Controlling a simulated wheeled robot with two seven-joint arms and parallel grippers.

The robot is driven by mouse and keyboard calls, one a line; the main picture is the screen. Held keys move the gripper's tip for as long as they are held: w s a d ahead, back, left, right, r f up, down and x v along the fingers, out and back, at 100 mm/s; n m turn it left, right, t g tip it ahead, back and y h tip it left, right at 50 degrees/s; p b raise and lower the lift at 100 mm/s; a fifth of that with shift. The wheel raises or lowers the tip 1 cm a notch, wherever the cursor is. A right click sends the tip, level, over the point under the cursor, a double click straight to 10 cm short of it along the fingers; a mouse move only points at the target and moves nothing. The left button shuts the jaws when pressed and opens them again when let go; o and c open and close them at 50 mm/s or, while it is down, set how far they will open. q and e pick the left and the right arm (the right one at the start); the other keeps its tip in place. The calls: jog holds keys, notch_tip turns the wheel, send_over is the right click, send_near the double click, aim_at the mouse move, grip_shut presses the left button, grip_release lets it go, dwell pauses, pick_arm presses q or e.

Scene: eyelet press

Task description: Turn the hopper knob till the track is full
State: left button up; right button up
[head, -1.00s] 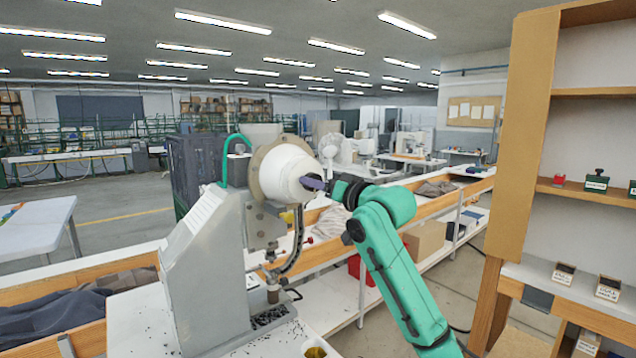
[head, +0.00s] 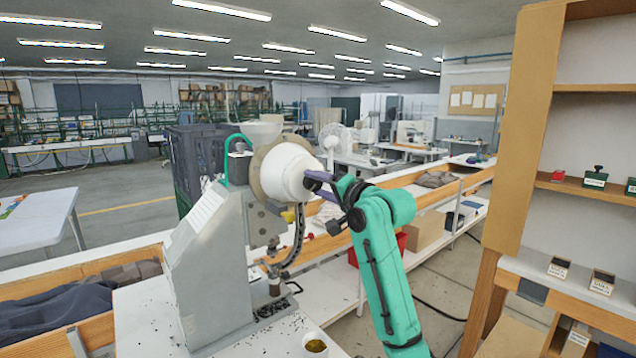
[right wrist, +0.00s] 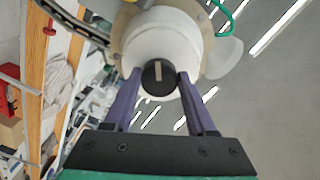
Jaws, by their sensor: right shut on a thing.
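The press (head: 215,265) is a grey sloped machine on a white bench top. Its white hopper drum (head: 284,172) sits on a tan round plate high on its right side. A dark curved track (head: 297,240) runs down from below the hopper; how full it is cannot be told. The black hopper knob (right wrist: 159,77) has a pale line, nearly upright in the right wrist view. The two purple fingers of my right gripper (head: 312,182) close on the knob from both sides. My left gripper is out of view.
Small dark bits lie scattered on the bench top (head: 145,310) around the press base. A white cup (head: 315,344) with brassy contents stands at the front edge. Dark cloth (head: 60,308) lies at left. A wooden shelf unit (head: 520,130) stands at right.

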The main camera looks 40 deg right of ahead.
jog(key=shift+f, duration=0.1)
dwell(0.3)
jog(key=o, duration=1.4)
jog(key=shift+c, duration=0.2)
jog(key=s+b, duration=0.6)
jog(key=s, duration=0.8)
jog(key=shift+s+a+r, duration=0.2)
jog(key=shift+a+r, duration=0.05)
jog(key=shift+a, duration=0.05)
